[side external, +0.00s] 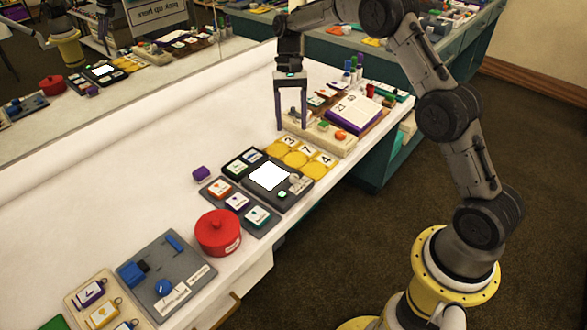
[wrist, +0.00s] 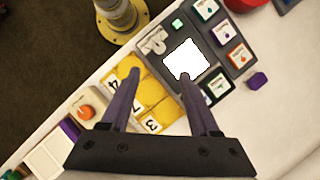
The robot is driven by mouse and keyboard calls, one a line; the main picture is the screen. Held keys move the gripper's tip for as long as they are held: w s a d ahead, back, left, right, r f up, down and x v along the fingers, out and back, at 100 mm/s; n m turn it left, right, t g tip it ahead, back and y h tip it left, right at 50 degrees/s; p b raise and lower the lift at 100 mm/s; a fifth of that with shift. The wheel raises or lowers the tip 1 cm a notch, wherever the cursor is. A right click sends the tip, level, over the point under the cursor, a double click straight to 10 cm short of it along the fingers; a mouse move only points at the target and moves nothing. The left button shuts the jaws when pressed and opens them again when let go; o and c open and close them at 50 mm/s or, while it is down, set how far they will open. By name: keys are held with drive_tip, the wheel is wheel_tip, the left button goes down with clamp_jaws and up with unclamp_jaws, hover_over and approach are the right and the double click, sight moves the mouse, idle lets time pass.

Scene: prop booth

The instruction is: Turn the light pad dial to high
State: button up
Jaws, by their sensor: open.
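The light pad is a dark grey panel (side external: 262,201) with a glowing white square (side external: 270,176). It also shows in the wrist view (wrist: 172,37). A pale grey dial (side external: 295,179) sits on the pad near a green button (side external: 282,194). In the wrist view the dial (wrist: 154,43) is at the pad's upper left, and its setting is too small to read. My gripper (side external: 291,129) points down with two purple fingers, open and empty, above the area past the yellow cards. In the wrist view its fingers (wrist: 160,76) are spread, apart from the dial.
Yellow number cards (side external: 296,159) lie beside the pad. A beige board with an orange knob (side external: 341,135) is beyond them. Card trays (side external: 221,188), a purple block (side external: 201,173) and a red round container (side external: 218,232) are on the near side. White table is clear at left.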

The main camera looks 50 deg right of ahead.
sight(294, 175)
drive_tip(key=x, duration=1.3)
drive_tip(key=shift+s+f, duration=0.1)
drive_tip(key=shift+f, duration=0.15)
drive_tip(key=shift+c, duration=0.4)
clamp_jaws()
